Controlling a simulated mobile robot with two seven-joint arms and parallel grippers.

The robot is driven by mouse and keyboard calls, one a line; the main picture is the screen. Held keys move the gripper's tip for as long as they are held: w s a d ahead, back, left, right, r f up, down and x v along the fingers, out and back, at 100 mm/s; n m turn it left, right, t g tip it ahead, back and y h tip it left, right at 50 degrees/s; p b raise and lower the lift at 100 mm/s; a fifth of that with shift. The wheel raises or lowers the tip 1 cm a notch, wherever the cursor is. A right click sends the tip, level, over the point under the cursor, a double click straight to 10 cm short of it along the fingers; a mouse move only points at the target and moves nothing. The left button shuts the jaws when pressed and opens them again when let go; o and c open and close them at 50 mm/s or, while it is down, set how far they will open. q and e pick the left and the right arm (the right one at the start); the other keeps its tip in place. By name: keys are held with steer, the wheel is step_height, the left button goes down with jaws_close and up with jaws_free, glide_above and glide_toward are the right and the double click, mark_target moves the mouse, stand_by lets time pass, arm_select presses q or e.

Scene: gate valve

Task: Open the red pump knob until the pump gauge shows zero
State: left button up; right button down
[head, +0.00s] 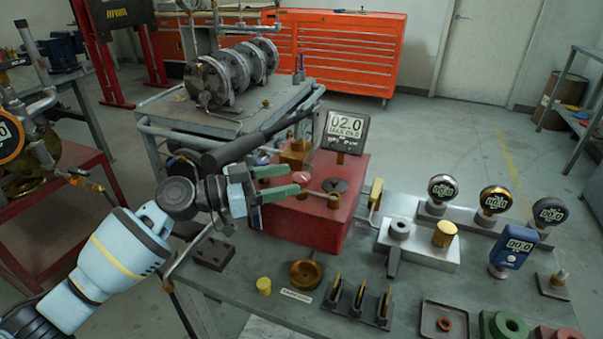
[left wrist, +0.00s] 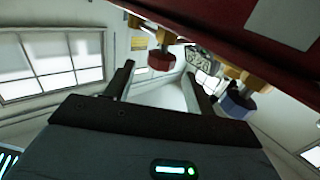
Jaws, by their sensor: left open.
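The red pump box (head: 347,229) stands on the bench, with a dark digital gauge (head: 345,130) on it; the display appears to read 02.0. My left gripper (head: 294,179) is open above the box's left part, its green fingers pointing right. A small red knob (head: 304,177) shows by the fingertips, partly hidden. In the left wrist view the red knob (left wrist: 162,61) is ahead, between the line of the two dark fingers and apart from them. A blue knob (left wrist: 236,104) is beside the right finger. My right gripper is out of sight.
A brass block (head: 297,152) and a brass fitting (head: 334,200) sit on the box near the fingers. Right of it are a steel block (head: 420,246), several gauges and a blue meter (head: 512,250). A yellow cap (head: 264,286) lies in front. A grey cart (head: 160,108) stands behind.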

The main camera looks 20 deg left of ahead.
mark_target(301, 176)
arm_select(q)
steer(key=shift+p+x, duration=0.45)
steer(key=shift+x, duration=1.8)
steer(key=c, duration=1)
